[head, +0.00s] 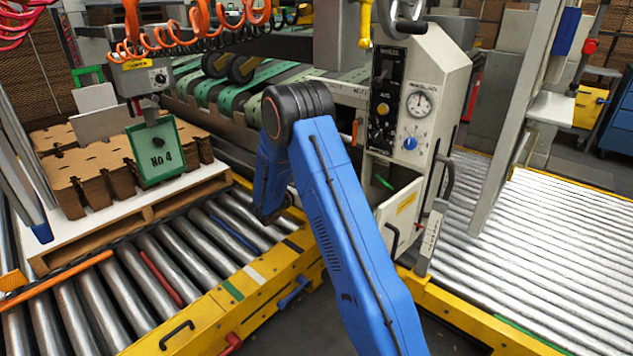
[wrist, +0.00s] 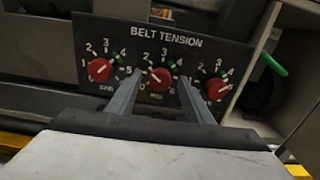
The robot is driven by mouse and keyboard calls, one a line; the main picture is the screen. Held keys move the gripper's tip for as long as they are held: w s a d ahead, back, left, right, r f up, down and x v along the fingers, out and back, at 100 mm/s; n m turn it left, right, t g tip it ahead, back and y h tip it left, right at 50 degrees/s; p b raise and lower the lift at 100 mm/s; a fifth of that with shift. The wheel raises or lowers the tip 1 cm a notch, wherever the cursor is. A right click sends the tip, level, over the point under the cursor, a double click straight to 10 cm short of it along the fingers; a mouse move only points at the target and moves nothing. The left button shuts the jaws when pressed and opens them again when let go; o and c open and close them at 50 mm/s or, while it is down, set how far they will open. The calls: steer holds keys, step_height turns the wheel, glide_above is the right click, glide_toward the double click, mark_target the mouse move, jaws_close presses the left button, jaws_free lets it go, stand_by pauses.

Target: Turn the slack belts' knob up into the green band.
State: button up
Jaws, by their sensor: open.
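In the wrist view a dark panel (wrist: 165,36) marked BELT TENSION carries three red knobs in a row, each with a numbered scale and a green band near 4. The left knob (wrist: 101,70) seems to point up-right, toward its green band. The middle knob (wrist: 160,80) seems to point up-left, short of its green band. The right knob (wrist: 217,89) has a pointer too small to read surely. My gripper (wrist: 161,77) is open, with one finger on each side of the middle knob. I cannot tell whether they touch it. The head view hides the panel and fingers behind my blue arm.
A cream machine cabinet (head: 436,72) with a gauge (head: 419,104) and a blue knob stands right of my arm. Roller conveyors lie left and right (head: 540,235). An open flap (head: 400,205) is near my arm.

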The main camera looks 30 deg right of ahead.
steer(key=shift+w+d, duration=0.1)
steer(key=shift+d, duration=0.3)
steer(key=c, duration=1.1)
steer(key=shift+o, duration=0.3)
steer(key=shift+m, duration=0.3)
steer(key=m, duration=1.8)
steer(key=shift+f+m, duration=0.15)
steer(key=shift+m, duration=0.45)
